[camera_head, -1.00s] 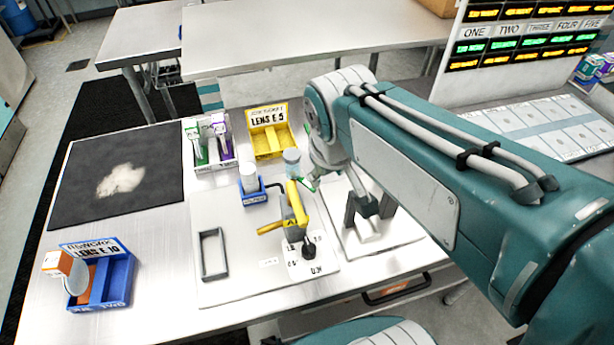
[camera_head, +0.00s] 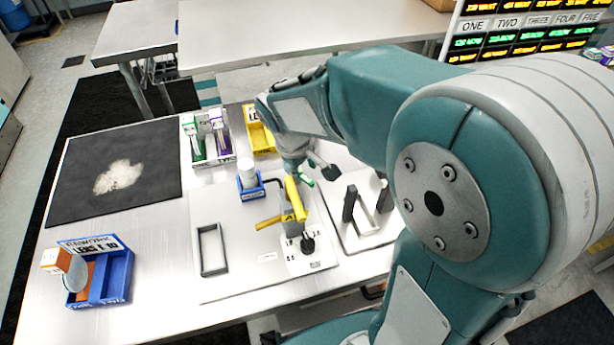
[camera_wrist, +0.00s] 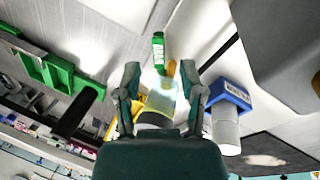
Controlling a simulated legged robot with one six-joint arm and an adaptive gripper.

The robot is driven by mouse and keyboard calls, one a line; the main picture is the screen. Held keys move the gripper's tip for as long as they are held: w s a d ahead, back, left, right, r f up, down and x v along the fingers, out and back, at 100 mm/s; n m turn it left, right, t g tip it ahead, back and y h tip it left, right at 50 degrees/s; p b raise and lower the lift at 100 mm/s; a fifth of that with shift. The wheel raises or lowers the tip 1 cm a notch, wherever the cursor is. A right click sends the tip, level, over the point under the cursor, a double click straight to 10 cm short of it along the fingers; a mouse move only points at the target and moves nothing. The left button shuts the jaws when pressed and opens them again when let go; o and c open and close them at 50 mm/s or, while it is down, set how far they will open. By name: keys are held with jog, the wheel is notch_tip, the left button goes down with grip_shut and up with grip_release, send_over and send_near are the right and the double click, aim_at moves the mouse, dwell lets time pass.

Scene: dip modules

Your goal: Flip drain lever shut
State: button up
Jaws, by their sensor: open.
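A small green tab with white lettering, which looks like the drain lever, shows beyond my fingertips in the wrist view (camera_wrist: 158,48). In the head view the green tab (camera_head: 305,174) sits just behind the yellow arm (camera_head: 293,196) of the bench fixture. My gripper (camera_wrist: 162,82) is open; its two fingers stand either side of a clear cylinder (camera_wrist: 161,100) with yellow behind it. Whether they touch it I cannot tell. In the head view my wrist mostly hides this cylinder. A yellow handle (camera_head: 268,223) points left from the fixture.
A blue holder (camera_head: 251,193) with a white cylinder stands left of the fixture. A black knob (camera_head: 307,243) is in front. Dark posts (camera_head: 349,203) stand on a plate at the right. A yellow bin (camera_head: 260,138) and a blue bin (camera_head: 117,278) are on the bench.

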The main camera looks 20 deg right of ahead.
aim_at(308, 182)
jog(key=shift+x, duration=2)
grip_shut()
jog(key=shift+s+a+m, duration=0.25)
jog(key=shift+a+m, duration=0.05)
jog(key=shift+m, duration=0.7)
